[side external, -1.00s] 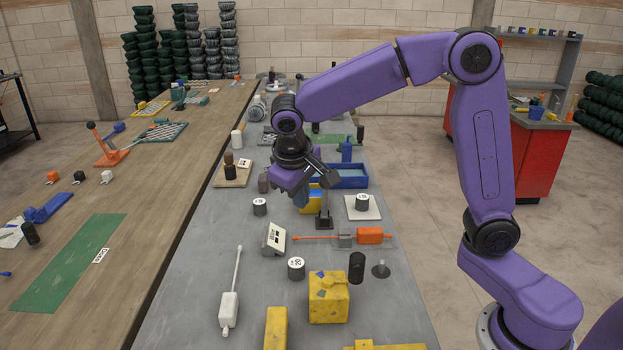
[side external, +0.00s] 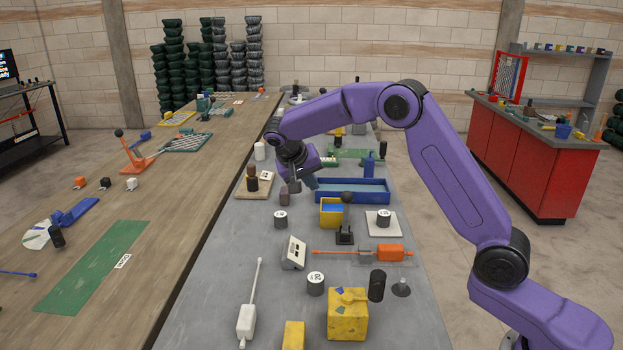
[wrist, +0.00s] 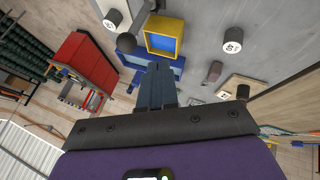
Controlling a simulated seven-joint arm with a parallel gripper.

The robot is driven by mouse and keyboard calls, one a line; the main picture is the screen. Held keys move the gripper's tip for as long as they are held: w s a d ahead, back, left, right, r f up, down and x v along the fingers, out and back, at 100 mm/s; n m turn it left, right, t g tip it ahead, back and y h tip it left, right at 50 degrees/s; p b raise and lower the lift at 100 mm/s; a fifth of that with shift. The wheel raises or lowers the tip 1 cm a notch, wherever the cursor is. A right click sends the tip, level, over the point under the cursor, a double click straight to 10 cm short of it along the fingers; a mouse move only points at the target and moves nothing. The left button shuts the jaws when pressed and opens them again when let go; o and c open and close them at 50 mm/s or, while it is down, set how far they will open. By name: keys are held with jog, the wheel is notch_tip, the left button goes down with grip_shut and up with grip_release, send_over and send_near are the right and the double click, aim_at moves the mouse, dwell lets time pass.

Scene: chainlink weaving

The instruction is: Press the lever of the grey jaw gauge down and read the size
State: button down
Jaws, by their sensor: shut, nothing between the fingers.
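The dark grey gauge (side external: 345,236) stands on the grey bench, with a black ball-ended lever (side external: 347,197) showing above it. In the wrist view, the lever's ball (wrist: 126,43) lies ahead and left of my fingertips, apart from them. My gripper (side external: 312,184) is shut and empty, tilted above the bench to the left of the ball. Its two blue-grey fingers are together in the wrist view (wrist: 159,68). The gauge's jaws are too small to make out. A white box with a slanted face (side external: 293,252) stands in front; its marks are unreadable.
A yellow box with a blue inside (side external: 326,222) stands close behind the gauge, with a blue tray (side external: 368,196) beyond. Dark cylinders (side external: 280,220) and (side external: 315,285) stand nearby. An orange-handled tool (side external: 390,253) lies to the right.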

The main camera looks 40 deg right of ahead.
aim_at(344, 195)
jog(key=s+d+f, duration=0.1)
jog(key=d+f, duration=0.4)
jog(key=d, duration=0.2)
jog(key=shift+f, duration=0.25)
jog(key=shift+d, duration=0.1)
jog(key=shift+s+d+r+t+y, duration=0.25)
jog(key=shift+s+d+t+y, duration=0.35)
jog(key=shift+s+d, duration=0.25)
jog(key=s+d+f+m+t+y, duration=0.2)
jog(key=s+d+t+y, duration=0.3)
jog(key=s+d, duration=0.3)
jog(key=shift+s+f+m, duration=0.15)
jog(key=shift+f+m, duration=0.15)
jog(key=shift+f, duration=0.6)
jog(key=shift+s+d+f, duration=0.1)
